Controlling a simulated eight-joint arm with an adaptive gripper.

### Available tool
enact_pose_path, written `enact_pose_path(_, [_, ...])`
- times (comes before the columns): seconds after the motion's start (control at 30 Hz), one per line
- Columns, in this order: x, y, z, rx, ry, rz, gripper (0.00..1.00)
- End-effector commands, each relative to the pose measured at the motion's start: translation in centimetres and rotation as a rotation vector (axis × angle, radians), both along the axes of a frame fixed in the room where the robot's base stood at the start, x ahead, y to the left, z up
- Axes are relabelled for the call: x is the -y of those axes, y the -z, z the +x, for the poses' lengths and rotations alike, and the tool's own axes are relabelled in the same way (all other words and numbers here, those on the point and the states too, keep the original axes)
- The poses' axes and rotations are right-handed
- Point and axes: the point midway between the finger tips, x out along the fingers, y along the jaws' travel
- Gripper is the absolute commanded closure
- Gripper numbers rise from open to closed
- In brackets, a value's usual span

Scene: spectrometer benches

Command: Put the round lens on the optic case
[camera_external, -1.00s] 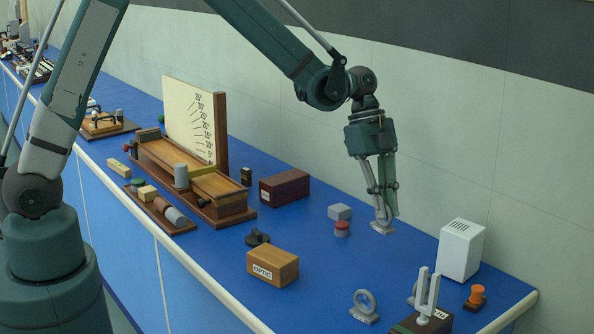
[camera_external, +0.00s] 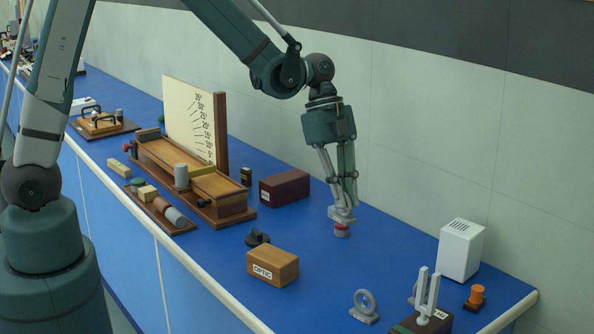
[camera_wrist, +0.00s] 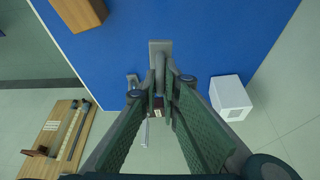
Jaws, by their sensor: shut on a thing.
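My gripper (camera_external: 342,206) is shut on the round lens (camera_external: 342,216), a grey ring piece with a flat foot. The lens is in the air in front of the back wall, and my fingers partly hide it. In the wrist view the lens (camera_wrist: 159,48) shows between the fingertips (camera_wrist: 160,88), its grey foot over the blue bench. The optic case (camera_external: 272,265) is a light brown wooden box labelled OPTIC, lying nearer and to the left of my gripper. It also shows in the wrist view (camera_wrist: 80,12) at the top left. Its top is bare.
A dark black piece (camera_external: 257,238) stands beside the case. A similar grey ring (camera_external: 365,302), a fork stand (camera_external: 428,295) and a white box (camera_external: 461,250) stand at right. A dark red box (camera_external: 285,188) lies behind.

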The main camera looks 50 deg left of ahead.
Motion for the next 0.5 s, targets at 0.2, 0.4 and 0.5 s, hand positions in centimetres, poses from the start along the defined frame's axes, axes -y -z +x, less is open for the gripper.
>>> enact_pose_path(0.2, [-2.4,-1.4,-4.6,0.000,-0.018,0.000,1.00])
enact_pose_path(0.4, [-4.4,-2.3,-8.9,-0.001,-0.035,0.000,1.00])
enact_pose_path(0.5, [-5.2,-2.6,-10.9,-0.001,-0.042,0.000,1.00])
